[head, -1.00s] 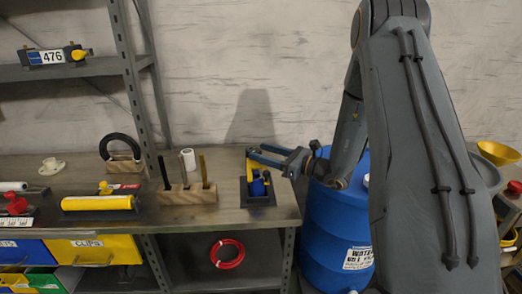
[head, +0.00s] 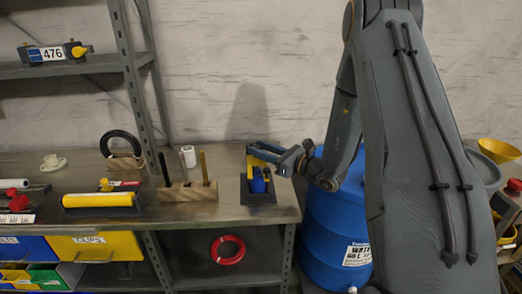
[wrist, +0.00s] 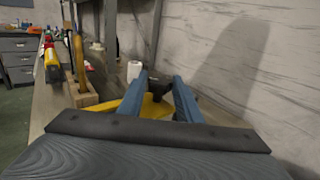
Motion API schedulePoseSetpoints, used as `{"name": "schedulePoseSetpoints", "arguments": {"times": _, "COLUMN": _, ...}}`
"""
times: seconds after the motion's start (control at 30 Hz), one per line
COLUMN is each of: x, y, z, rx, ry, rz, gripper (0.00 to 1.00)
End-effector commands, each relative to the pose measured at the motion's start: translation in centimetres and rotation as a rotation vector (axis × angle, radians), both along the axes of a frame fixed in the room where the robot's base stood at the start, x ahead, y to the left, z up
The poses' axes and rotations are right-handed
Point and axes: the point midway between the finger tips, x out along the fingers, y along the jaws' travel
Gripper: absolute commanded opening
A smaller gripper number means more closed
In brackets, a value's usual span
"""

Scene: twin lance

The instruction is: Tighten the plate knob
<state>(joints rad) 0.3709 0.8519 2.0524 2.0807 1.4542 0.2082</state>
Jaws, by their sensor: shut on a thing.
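My gripper (head: 254,153) is at the right end of the bench, shut on a part of a yellow and blue device (head: 258,184) that stands on a dark base. In the wrist view my two blue fingers (wrist: 160,80) reach forward with a dark piece (wrist: 157,83) between their tips. A yellow part (wrist: 150,106) of the device lies just below them. The exact contact is partly hidden by the fingers. In the head view a plate marked 476 (head: 47,54) is on the upper shelf, with a yellow knob (head: 79,51) at its right end, apart from my gripper.
A wooden block (head: 188,191) with upright rods stands left of the device, with a white cylinder (head: 188,157) behind it. A blue barrel (head: 335,215) stands right of the bench. A shelf post (head: 134,85) rises at the back.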

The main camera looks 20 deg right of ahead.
Motion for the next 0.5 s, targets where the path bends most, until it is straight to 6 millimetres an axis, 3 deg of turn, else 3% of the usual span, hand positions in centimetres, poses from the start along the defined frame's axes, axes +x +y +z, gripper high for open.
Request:
{"name": "schedulePoseSetpoints", "arguments": {"times": 0.37, "x": 0.0, "y": 0.0, "z": 0.13, "rx": -0.002, "ry": -0.003, "rz": -0.038, "gripper": 0.09}}
{"name": "schedulePoseSetpoints", "arguments": {"times": 0.4, "x": 0.0, "y": 0.0, "z": 0.13, "rx": -0.002, "ry": -0.003, "rz": -0.038, "gripper": 0.33}}
{"name": "schedulePoseSetpoints", "arguments": {"times": 0.5, "x": -0.01, "y": 0.0, "z": 0.12, "rx": -0.002, "ry": -0.002, "rz": -0.038, "gripper": 0.5}}
